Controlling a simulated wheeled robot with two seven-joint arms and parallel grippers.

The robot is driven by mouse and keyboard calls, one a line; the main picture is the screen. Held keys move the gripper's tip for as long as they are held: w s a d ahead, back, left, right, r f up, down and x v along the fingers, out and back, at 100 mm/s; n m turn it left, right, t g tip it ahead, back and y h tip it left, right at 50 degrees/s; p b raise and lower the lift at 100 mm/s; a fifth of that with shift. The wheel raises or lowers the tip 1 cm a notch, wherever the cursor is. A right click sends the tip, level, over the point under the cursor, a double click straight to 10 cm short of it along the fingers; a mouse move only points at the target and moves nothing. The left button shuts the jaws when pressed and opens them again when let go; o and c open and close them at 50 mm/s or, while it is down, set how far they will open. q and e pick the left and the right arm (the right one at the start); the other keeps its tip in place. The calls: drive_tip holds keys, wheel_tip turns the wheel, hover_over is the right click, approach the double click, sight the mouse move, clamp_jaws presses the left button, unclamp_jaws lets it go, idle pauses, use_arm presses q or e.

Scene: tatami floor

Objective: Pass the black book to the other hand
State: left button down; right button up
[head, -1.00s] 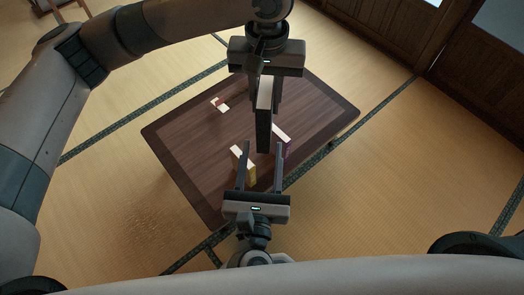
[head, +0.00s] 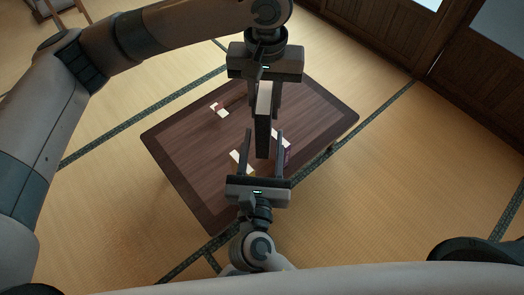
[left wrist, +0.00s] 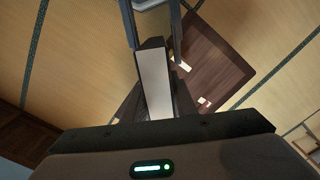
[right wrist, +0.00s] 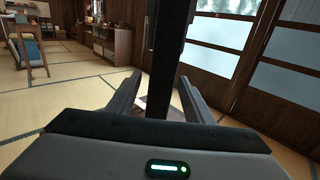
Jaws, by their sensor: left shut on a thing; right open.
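The black book (head: 263,135) hangs upright in my left gripper (head: 264,105), which is shut on its upper part. In the left wrist view, the book's pale page edge (left wrist: 154,80) faces the camera. My right gripper (head: 265,133) is open below, with its fingers pointing up on either side of the book's lower end. The right wrist view shows the dark book (right wrist: 163,60) between the two open fingers, with gaps on both sides.
A dark low table (head: 190,150) stands below on the tatami floor. On it lie a red-and-white item (head: 219,110), a pale-topped item (head: 240,160) and a purple-sided item (head: 284,142) partly hidden by my right gripper. Sliding doors (head: 400,25) stand at the back right.

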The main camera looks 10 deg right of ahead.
drive_tip(key=w, duration=0.2)
drive_tip(key=w+d, duration=0.1)
drive_tip(key=w, duration=0.4)
drive_tip(key=shift+w+d, duration=0.15)
drive_tip(key=shift+d, duration=0.15)
clamp_jaws()
use_arm(q)
drive_tip(key=c, duration=1.4)
unclamp_jaws()
drive_tip(key=shift+o, duration=0.2)
drive_tip(key=shift+r, duration=0.1)
wheel_tip(320, 180, up, 12)
drive_tip(key=shift+f, duration=0.1)
